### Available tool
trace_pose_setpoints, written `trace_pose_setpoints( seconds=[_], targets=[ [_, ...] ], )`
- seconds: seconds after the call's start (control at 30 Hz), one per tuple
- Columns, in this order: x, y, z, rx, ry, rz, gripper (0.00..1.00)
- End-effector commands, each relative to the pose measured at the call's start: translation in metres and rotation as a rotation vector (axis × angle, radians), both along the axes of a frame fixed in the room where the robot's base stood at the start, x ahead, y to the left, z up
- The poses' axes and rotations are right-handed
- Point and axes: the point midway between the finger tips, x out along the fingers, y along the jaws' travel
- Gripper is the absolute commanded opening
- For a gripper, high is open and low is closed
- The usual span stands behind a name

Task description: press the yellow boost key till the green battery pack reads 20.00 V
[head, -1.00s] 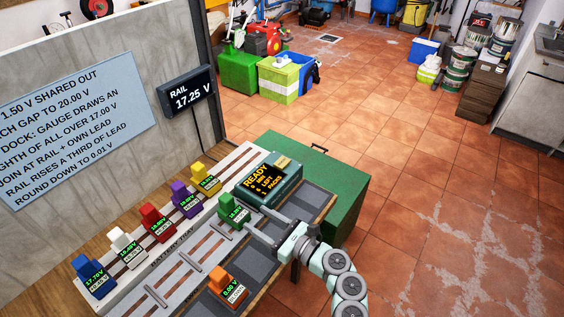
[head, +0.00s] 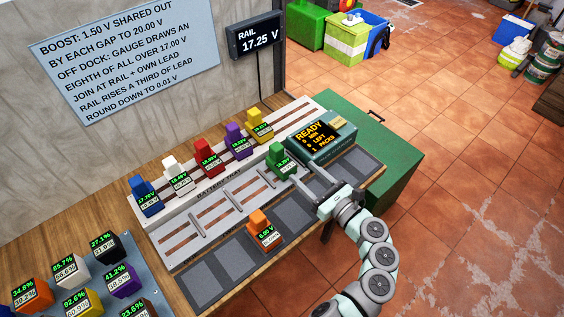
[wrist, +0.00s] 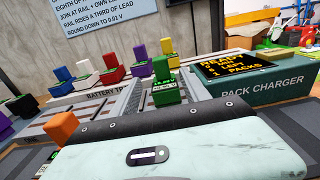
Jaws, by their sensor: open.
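The green battery pack (head: 283,165) stands upright at the right end of the front row of the tray, its small green display too small to read surely. It also shows in the wrist view (wrist: 163,88), just beyond my gripper's pale body. The yellow boost key (head: 337,122) is a small patch on top of the teal pack charger (head: 322,142), whose amber screen starts with READY. My gripper (head: 312,180) is open and empty, just right of and in front of the green pack, short of the key. I cannot tell whether it touches the pack.
Blue (head: 145,197), white (head: 175,176), red (head: 207,157), purple (head: 237,142) and yellow packs (head: 260,126) stand in the back row. An orange pack (head: 262,230) reading 0.00 V sits in front. The rail display (head: 256,38) reads 17.25 V beside a rule board (head: 125,55).

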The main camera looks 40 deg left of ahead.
Motion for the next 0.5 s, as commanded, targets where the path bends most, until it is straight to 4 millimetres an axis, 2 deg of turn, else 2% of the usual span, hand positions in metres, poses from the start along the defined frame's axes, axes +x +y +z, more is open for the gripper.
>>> trace_pose_setpoints(
  seconds=[0.07,0.5],
  targets=[
    [0.0000,0.0000,0.0000,0.000,0.000,0.000,0.50],
    [0.0000,0.0000,0.0000,0.000,0.000,0.000,0.14]
  ],
)
